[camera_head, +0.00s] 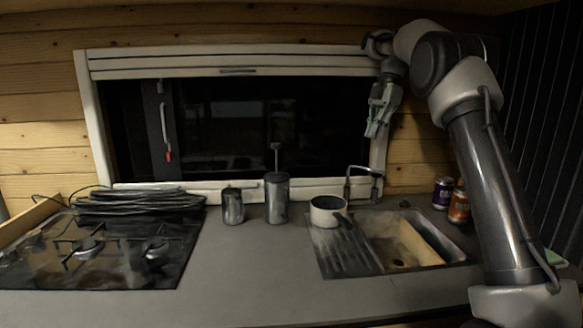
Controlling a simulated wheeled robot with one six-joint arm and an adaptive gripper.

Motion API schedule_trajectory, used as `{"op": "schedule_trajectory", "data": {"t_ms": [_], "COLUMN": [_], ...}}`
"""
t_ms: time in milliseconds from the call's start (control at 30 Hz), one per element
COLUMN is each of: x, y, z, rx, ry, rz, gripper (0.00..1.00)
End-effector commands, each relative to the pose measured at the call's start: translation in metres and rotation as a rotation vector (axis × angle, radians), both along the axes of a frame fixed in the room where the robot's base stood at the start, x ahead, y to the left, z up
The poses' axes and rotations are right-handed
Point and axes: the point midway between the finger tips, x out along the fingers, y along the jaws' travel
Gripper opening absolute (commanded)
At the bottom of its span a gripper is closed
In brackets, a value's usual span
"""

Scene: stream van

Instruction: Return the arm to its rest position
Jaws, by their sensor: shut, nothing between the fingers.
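My gripper (375,129) hangs at the upper right, in front of the right side of the window frame. Its fingers point down, and it is shut and empty. It is well above the counter and the sink, touching nothing that I can see. My arm rises from the lower right corner and bends over at the top, so the wrist sits near the top of the window.
Below are a sink (452,247), a tap (348,184), a pot (328,210) on the drainer and two cans (458,207). A gas hob (80,265) and coiled cable (135,200) are left. The front middle counter is clear.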

Motion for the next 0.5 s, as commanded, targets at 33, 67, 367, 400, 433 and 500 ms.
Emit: {"op": "schedule_trajectory", "data": {"t_ms": [33,67,367,400,433,500], "x": [0.005,0.009,-0.018,-0.033,-0.046,-0.080], "y": [0.000,-0.001,-0.018,-0.020,-0.022,-0.026], "z": [-0.001,-0.002,-0.072,-0.073,-0.074,-0.073], "rx": [-0.015,-0.027,-0.208,-0.229,-0.244,-0.265], "ry": [0.001,0.004,0.183,0.193,0.199,0.201], "rz": [-0.077,-0.141,-0.968,-1.088,-1.179,-1.375], "gripper": [0.00,0.00,0.00,0.00,0.00,0.00]}}
